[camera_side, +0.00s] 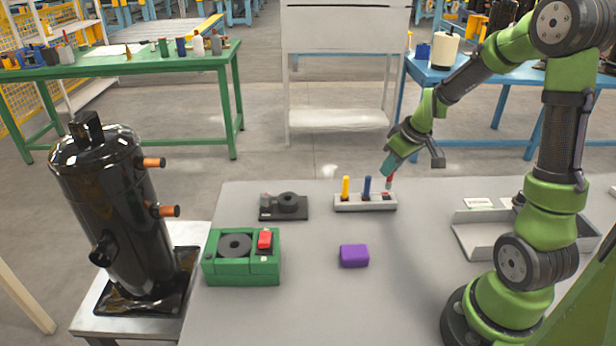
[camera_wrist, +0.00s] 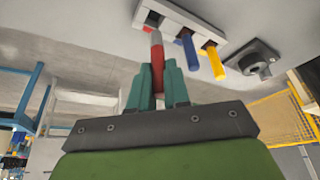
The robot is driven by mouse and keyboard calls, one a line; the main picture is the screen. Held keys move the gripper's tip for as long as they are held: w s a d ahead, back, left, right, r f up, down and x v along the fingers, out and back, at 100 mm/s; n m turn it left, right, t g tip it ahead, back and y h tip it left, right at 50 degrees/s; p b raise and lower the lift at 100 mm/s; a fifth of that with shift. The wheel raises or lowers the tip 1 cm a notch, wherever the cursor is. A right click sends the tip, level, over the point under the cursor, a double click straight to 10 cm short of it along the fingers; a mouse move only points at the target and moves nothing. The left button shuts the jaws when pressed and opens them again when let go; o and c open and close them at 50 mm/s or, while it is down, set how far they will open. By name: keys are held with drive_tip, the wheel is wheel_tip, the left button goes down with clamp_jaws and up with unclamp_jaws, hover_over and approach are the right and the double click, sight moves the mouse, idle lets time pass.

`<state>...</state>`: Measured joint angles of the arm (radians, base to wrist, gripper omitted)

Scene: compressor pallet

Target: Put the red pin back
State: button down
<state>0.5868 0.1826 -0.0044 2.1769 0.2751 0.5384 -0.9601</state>
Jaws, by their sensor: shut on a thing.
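A red pin (camera_wrist: 157,62) is held between the teal fingers of my gripper (camera_wrist: 158,88) in the wrist view. In the side view the red pin (camera_side: 389,182) points down from my gripper (camera_side: 391,168) above the right end of a white pin holder (camera_side: 352,203). The holder carries an upright yellow pin (camera_side: 346,187) and an upright blue pin (camera_side: 367,187). A dark reddish spot marks its right end, and the wrist view shows a square opening there. The pin's lower tip appears close to the holder; I cannot tell whether they touch.
A purple block (camera_side: 354,256) lies in front of the holder. A green fixture (camera_side: 242,257) and a small black fixture (camera_side: 284,207) stand to the left. A grey tray (camera_side: 473,243) is at the right. The table between the block and tray is clear.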

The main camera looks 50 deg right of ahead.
sight(387, 189)
drive_tip(key=shift+f, duration=2.3)
drive_tip(key=shift+f, duration=0.15)
drive_tip(key=c, duration=1.1)
unclamp_jaws()
